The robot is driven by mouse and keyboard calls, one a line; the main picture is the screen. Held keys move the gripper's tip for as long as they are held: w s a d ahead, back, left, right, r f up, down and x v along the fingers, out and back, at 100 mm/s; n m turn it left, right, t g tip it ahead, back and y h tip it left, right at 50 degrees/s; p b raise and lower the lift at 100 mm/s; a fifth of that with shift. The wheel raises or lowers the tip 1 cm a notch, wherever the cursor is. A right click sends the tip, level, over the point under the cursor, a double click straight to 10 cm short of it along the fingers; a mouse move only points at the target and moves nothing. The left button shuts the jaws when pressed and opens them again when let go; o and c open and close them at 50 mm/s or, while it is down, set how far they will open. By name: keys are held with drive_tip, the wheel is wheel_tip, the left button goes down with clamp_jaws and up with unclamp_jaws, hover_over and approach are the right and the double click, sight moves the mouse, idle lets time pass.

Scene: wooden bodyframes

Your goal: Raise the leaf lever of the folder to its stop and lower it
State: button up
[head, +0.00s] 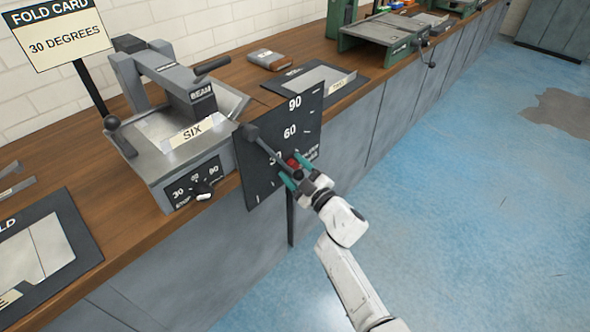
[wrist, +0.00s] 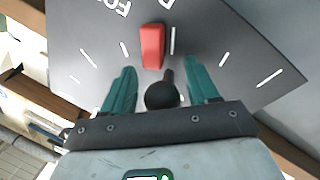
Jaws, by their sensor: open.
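The folder (head: 165,160) is a grey machine on the bench with a raised bar marked BEAM and a card reading SIX on its bed. At its right end stands a dark dial plate (head: 262,185) marked 90 and 60, with a lower number partly covered. A dark lever (head: 268,148) runs across the plate towards my gripper (head: 294,171). In the wrist view, a black ball knob (wrist: 162,96) sits between the teal fingers of my open gripper (wrist: 161,76), with visible gaps on both sides. A red pointer (wrist: 152,46) lies just beyond, beside a white tick.
A sign (head: 58,32) reads FOLD CARD, 30 DEGREES. A small stop panel (head: 193,185) with a knob is on the folder's front. A dark tray (head: 45,245) lies front left; another tray (head: 318,78) and a green machine (head: 380,35) stand farther along.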

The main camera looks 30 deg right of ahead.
drive_tip(key=s+d+f+p, duration=0.1)
drive_tip(key=s+p, duration=0.1)
drive_tip(key=s, duration=0.8)
drive_tip(key=shift+s+d, duration=0.3)
drive_tip(key=shift+s, duration=0.05)
